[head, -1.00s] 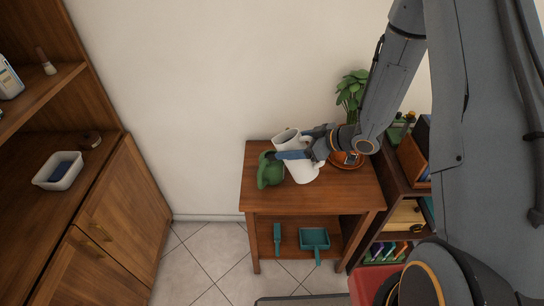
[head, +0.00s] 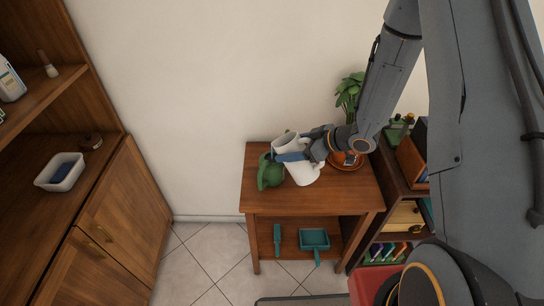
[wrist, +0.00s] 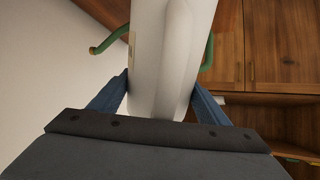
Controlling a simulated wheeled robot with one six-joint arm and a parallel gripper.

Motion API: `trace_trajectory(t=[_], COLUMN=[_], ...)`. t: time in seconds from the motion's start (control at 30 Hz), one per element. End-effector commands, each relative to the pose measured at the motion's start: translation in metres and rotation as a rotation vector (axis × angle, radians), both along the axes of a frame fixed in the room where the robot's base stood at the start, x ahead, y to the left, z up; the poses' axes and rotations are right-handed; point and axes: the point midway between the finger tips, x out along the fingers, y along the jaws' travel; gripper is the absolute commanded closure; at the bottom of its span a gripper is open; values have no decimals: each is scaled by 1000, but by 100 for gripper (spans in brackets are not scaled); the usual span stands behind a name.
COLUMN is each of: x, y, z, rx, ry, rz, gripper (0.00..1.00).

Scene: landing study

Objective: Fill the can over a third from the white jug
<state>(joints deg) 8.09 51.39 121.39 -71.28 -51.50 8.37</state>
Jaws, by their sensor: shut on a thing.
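The white jug (head: 303,172) is over the small wooden table in the head view, tilted to the left. My gripper (head: 292,156) is shut on the jug, with blue fingers on its body. The jug also fills the middle of the wrist view (wrist: 170,60), between my two fingers (wrist: 160,98). The green can (head: 269,173) is on the table just left of the jug. The jug's upper end is close to the can, and parts of the can show behind the jug in the wrist view (wrist: 112,37). I cannot see any water or the level inside the can.
The wooden table (head: 345,198) has free room at its front. A potted plant (head: 350,92) on a terracotta saucer stands at the back right. A teal dustpan (head: 314,239) and brush (head: 277,240) lie on the lower shelf. A cabinet (head: 125,210) stands at left.

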Motion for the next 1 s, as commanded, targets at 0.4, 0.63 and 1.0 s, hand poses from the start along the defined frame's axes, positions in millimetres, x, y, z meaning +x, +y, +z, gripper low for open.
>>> trace_trajectory(t=[0.4, 0.63, 1.0], x=[1, 1, 1], y=[0, 0, 0], z=[1, 3, 2], rx=[-2, -14, -41], ry=[1, 9, 25], rz=[-1, 0, -1], gripper=[66, 66, 66])
